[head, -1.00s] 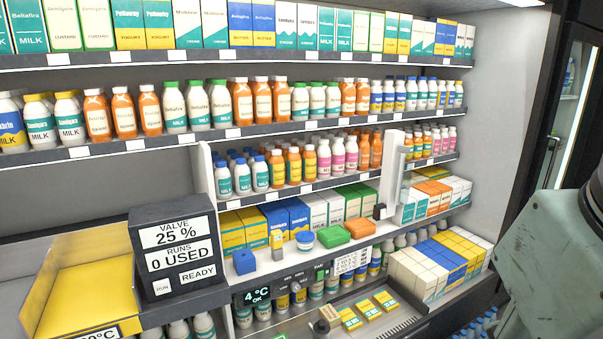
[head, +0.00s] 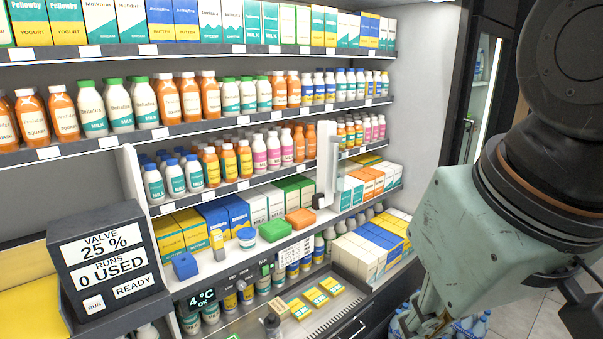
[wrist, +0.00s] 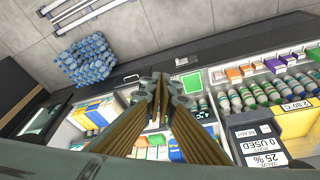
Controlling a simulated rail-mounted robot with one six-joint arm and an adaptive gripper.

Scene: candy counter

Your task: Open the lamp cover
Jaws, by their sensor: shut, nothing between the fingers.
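I cannot make out a lamp cover for certain. A white upright fixture (head: 328,165) with a narrow, pale upright piece stands at the right part of the middle shelf in the head view; I cannot tell whether it is the lamp cover. My gripper (wrist: 160,82) shows in the wrist view with its fingertips together and nothing between them. It hangs above the shelf front, and I see no contact with anything.
A black valve box (head: 104,262) stands at the lower left. Blocks, including a green one (head: 275,231) and an orange one (head: 300,218), lie on the lower shelf. Bottles and cartons fill the other shelves. Wrapped blue bottles (wrist: 87,60) stand on the tiled floor.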

